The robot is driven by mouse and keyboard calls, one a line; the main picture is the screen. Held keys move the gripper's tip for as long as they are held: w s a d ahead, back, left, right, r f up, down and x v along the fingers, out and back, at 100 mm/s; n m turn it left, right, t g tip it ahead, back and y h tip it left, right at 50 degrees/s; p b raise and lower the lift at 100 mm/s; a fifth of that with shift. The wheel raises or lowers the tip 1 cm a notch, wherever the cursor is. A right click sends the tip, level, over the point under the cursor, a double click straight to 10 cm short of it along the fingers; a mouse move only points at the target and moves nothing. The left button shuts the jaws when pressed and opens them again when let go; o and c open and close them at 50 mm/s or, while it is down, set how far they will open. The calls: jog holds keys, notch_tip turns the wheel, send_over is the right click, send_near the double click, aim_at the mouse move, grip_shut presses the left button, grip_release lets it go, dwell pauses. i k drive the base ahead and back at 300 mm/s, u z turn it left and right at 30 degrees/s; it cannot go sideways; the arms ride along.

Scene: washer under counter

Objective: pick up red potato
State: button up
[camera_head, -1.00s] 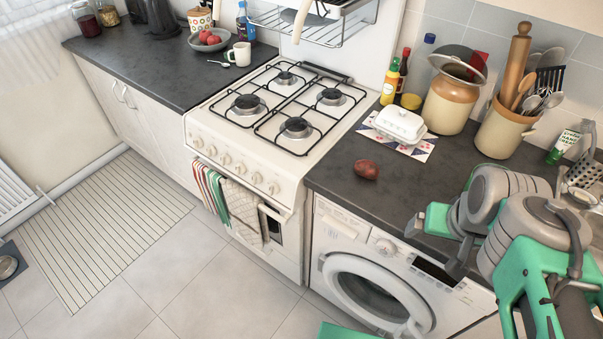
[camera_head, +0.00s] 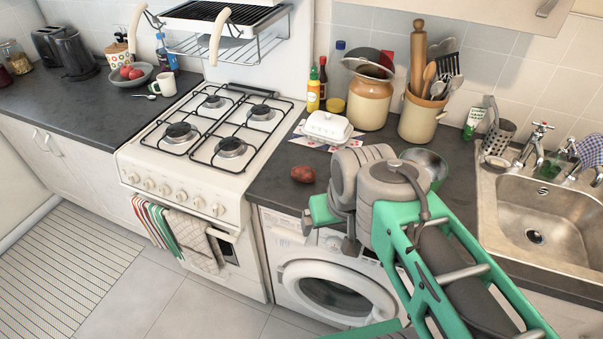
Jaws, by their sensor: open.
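The red potato (camera_head: 303,174) lies on the dark worktop (camera_head: 272,193) above the washing machine, in front of the white butter dish. It is fully in view. My gripper (camera_head: 329,236) is at the worktop's front edge, nearer the camera than the potato and a little to its right.
A white butter dish (camera_head: 327,127) stands behind the potato, with a lidded crock (camera_head: 366,97) and a utensil pot (camera_head: 420,115) behind to the right. The gas stove (camera_head: 212,140) is left. A metal bowl (camera_head: 428,165) is partly behind my arm. The sink (camera_head: 545,225) is right.

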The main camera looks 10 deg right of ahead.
aim_at(303, 173)
jog(key=k, duration=0.55)
jog(key=u, duration=0.95)
jog(key=i, duration=1)
jog(key=u, duration=0.6)
